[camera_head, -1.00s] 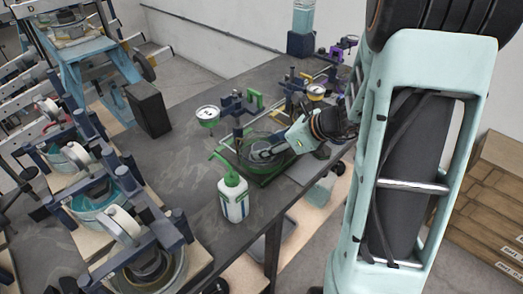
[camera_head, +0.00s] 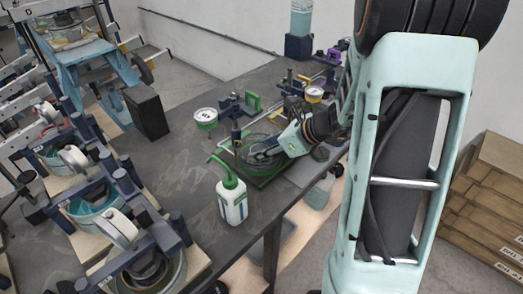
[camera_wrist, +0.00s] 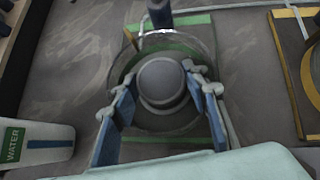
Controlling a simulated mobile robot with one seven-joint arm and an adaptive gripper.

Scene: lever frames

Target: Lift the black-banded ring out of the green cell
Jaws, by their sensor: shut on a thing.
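In the wrist view, my gripper (camera_wrist: 160,100) has its two blue-and-grey fingers on either side of a round grey piece with a dark band, which I take for the black-banded ring (camera_wrist: 160,82). My gripper is shut on it. A clear round rim surrounds the ring and fingers, over the green cell (camera_wrist: 190,20). In the head view, my gripper (camera_head: 266,151) reaches into the green cell (camera_head: 258,183) from the right, and the ring is mostly hidden. I cannot tell whether the ring is clear of the cell floor.
A white water bottle with a green spout (camera_head: 232,200) stands in front of the cell; it also shows in the wrist view (camera_wrist: 38,143). A dark post (camera_wrist: 160,12) stands behind the cell. A round gauge (camera_head: 205,117) and green-handled clamp (camera_head: 250,101) stand farther back.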

